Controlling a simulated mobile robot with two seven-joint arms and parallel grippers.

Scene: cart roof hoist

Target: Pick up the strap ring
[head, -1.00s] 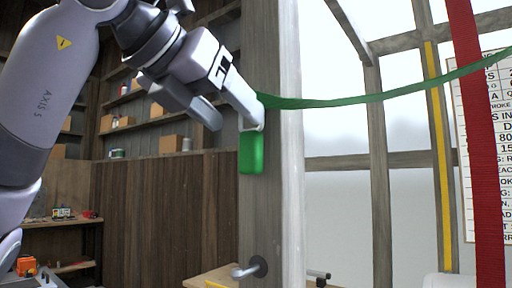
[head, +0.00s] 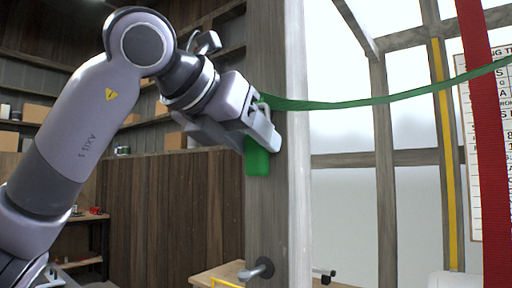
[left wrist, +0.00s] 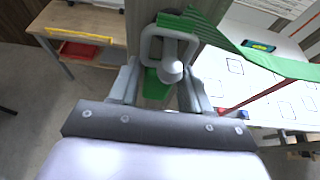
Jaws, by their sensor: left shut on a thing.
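The strap ring (left wrist: 146,48) is a pale grey loop at the end of a green strap (head: 350,104). In the left wrist view it sits around a round-ended peg (left wrist: 171,72), with a green piece (left wrist: 155,86) hanging below. My left gripper (head: 262,138) is at the wooden post in the head view and is shut on the ring; its fingers lie on both sides of the ring in the left wrist view (left wrist: 162,88). In the head view the gripper hides most of the ring and peg. My right gripper is not in view.
The wooden post (head: 268,215) stands just behind the gripper, with a lower grey peg (head: 257,269). A red strap (head: 487,150) hangs at the right. A wooden bench (left wrist: 95,20) with a red tray (left wrist: 80,50) is below. The window side is open.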

